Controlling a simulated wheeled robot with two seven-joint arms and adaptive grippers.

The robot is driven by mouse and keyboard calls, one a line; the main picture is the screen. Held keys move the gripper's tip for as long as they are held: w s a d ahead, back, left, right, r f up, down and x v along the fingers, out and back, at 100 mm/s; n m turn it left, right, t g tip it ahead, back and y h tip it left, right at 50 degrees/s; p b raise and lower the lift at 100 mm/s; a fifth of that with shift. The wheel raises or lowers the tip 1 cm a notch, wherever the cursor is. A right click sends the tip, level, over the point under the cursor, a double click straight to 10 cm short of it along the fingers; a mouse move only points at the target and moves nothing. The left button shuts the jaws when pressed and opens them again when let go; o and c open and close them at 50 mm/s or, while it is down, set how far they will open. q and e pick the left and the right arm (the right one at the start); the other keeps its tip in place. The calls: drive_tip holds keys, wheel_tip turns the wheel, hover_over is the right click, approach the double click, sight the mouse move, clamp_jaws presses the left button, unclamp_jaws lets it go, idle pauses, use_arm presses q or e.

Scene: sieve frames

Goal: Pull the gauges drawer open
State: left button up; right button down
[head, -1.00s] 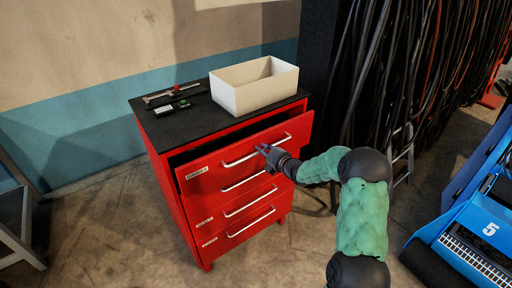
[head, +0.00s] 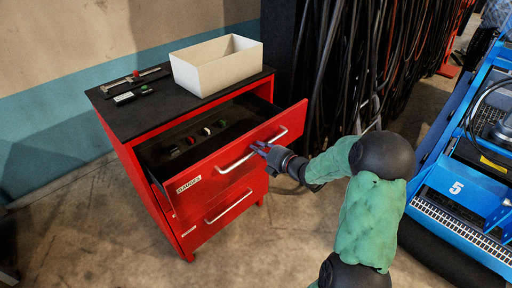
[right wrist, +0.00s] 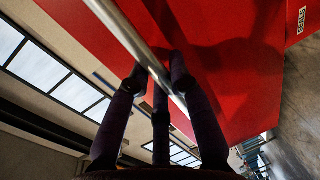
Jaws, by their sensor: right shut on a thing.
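The gauges drawer (head: 196,187) is the top drawer of a red cabinet (head: 128,170). It stands well out from the cabinet, and several small items show inside it. Its label reads GAUGES. My right gripper (head: 262,149) is shut on the silver bar handle (head: 236,162) of this drawer. In the right wrist view the fingers (right wrist: 160,80) close around the handle bar (right wrist: 140,45) in front of the red drawer front (right wrist: 225,80). My left gripper is in neither view.
On the black cabinet top stand a white open box (head: 215,72), a caliper (head: 132,78) and a small dark device (head: 133,94). A closed lower drawer (head: 222,208) sits below. Hanging cables (head: 345,60) are behind, and blue equipment (head: 460,190) stands at the right.

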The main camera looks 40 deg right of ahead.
drive_tip(key=shift+f, duration=0.1)
drive_tip(key=c, duration=1.1)
unclamp_jaws()
drive_tip(key=a+v, duration=0.1)
drive_tip(key=v, duration=1.1)
drive_tip(key=shift+d, duration=0.5)
